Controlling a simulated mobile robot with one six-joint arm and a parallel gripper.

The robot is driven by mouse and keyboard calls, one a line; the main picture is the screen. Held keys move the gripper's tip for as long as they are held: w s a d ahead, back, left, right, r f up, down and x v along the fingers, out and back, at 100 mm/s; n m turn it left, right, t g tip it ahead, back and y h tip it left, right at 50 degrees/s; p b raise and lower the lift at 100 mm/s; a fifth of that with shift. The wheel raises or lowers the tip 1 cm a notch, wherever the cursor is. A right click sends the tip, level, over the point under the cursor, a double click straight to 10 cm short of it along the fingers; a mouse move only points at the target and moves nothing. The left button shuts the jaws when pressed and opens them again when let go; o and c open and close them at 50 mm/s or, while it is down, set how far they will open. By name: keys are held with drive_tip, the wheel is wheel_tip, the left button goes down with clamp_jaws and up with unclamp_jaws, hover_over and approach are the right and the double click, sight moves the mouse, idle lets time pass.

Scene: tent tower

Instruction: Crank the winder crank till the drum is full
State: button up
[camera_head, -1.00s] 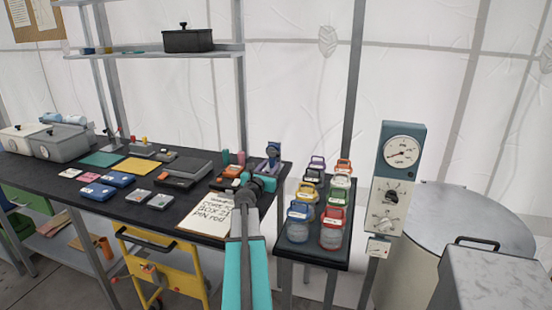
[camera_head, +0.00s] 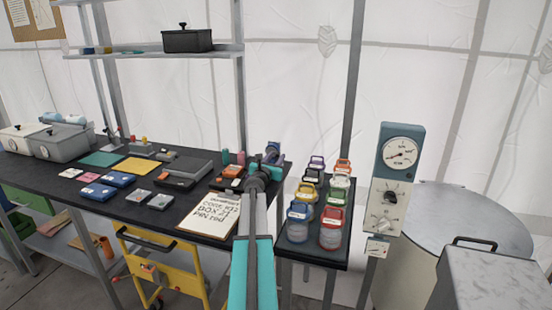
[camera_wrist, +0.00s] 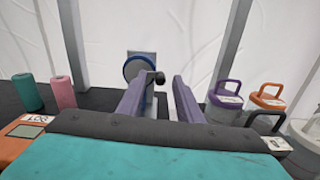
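The winder stands at the back of the dark workbench, with a grey upright plate and a round blue-rimmed grey drum (camera_wrist: 135,68) in the wrist view. A black crank knob (camera_wrist: 159,77) shows just right of the drum. My gripper (camera_wrist: 158,92) is open, its two purple fingers pointing at the winder. The knob appears in the gap near the fingertips; I cannot tell whether it lies between them or beyond. In the head view my arm and gripper hide most of the winder. How much is wound on the drum cannot be seen.
A side table (camera_head: 325,263) with several coloured-handled jars (camera_head: 331,228) stands to the right. Teal (camera_wrist: 27,92) and pink (camera_wrist: 63,92) cylinders stand left of the gripper. A written note (camera_head: 210,215) lies at the bench front. A gauge panel (camera_head: 397,180) stands farther right.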

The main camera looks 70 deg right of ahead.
drive_tip(key=shift+d, duration=0.2)
drive_tip(key=shift+c, duration=0.2)
clamp_jaws()
drive_tip(key=shift+s+f+b, duration=0.1)
drive_tip(key=shift+f+b, duration=0.1)
drive_tip(key=shift+b, duration=0.3)
drive_tip(key=m+b, duration=0.2)
drive_tip(key=f+m+b, duration=0.1)
drive_tip(key=b, duration=0.2)
drive_tip(key=shift+f+m, duration=0.2)
drive_tip(key=shift+m, duration=0.2)
drive_tip(key=m+b, duration=0.2)
drive_tip(key=b, duration=0.1)
drive_tip(key=shift+f+m, duration=0.3)
drive_tip(key=shift+f, duration=0.1)
drive_tip(key=shift+w+m+b, duration=0.3)
drive_tip(key=shift+m+b, duration=0.4)
drive_tip(key=shift+b, duration=0.15)
